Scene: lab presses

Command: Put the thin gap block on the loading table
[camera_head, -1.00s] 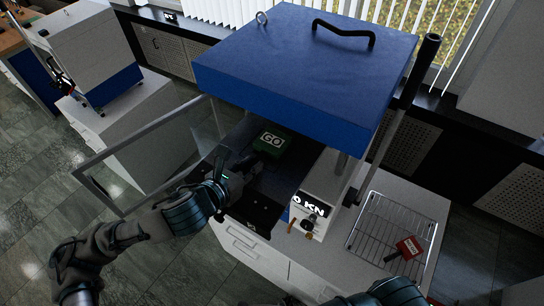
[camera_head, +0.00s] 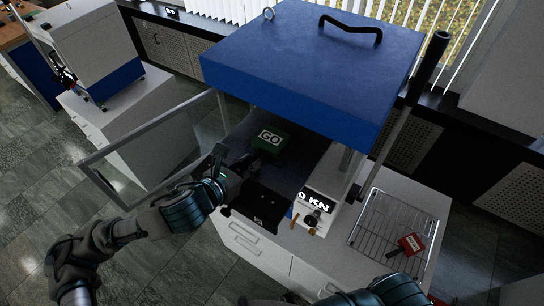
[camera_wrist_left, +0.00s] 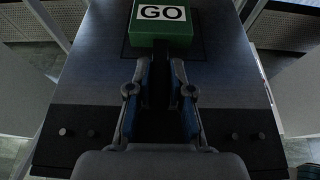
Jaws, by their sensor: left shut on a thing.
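The green block labelled GO (camera_head: 271,140) is on the dark loading table (camera_head: 300,157), under the blue press head. Whether it touches the surface I cannot tell. In the left wrist view the GO block (camera_wrist_left: 163,28) is just beyond my left gripper (camera_wrist_left: 167,68), whose fingers are shut on its dark handle. The left gripper (camera_head: 246,166) also shows in the head view, at the block's near side. A red block with a dark handle (camera_head: 411,243) lies on the wire rack at right. Which block is thinner I cannot tell. My right gripper is out of view.
The blue press head (camera_head: 305,65) hangs above the table. An open clear door with a metal frame (camera_head: 150,155) stands at left. A force readout showing 0 KN (camera_head: 314,203) stands right of the table, beside the wire rack (camera_head: 385,222).

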